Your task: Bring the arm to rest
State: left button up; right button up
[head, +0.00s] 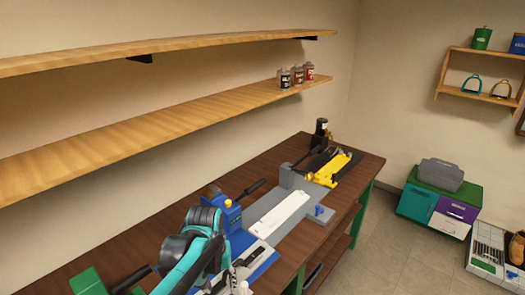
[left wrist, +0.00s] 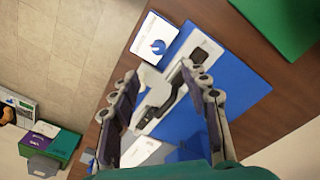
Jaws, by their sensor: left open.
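My left arm, teal and dark grey, enters the head view at the bottom and reaches over the brown workbench (head: 130,242). Its gripper (head: 238,284) is low in that view, partly cut off by the lower edge. In the left wrist view the gripper (left wrist: 157,72) has its two dark fingers spread wide, with nothing clearly held. Beyond and between the fingers is a blue board (left wrist: 225,100) with a white and black fitting (left wrist: 157,110) on it. I cannot tell how far the fingers are above it. My right gripper is not in view.
On the bench are a blue device (head: 229,213), a long white plate on a grey stand (head: 290,180) and a yellow tool (head: 335,170). Two wooden shelves (head: 150,118) run along the wall above. A green and purple cabinet (head: 452,208) stands on the floor at right.

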pick_arm(q)
jog(key=s+a+f+m+t+b, duration=0.1)
jog(key=s+a+t+b, duration=0.2)
jog(key=s+t, duration=0.3)
jog(key=s, duration=0.4)
jog(key=shift+a+t, duration=0.4)
jog(key=shift+s+f, duration=0.1)
dwell(1.2)
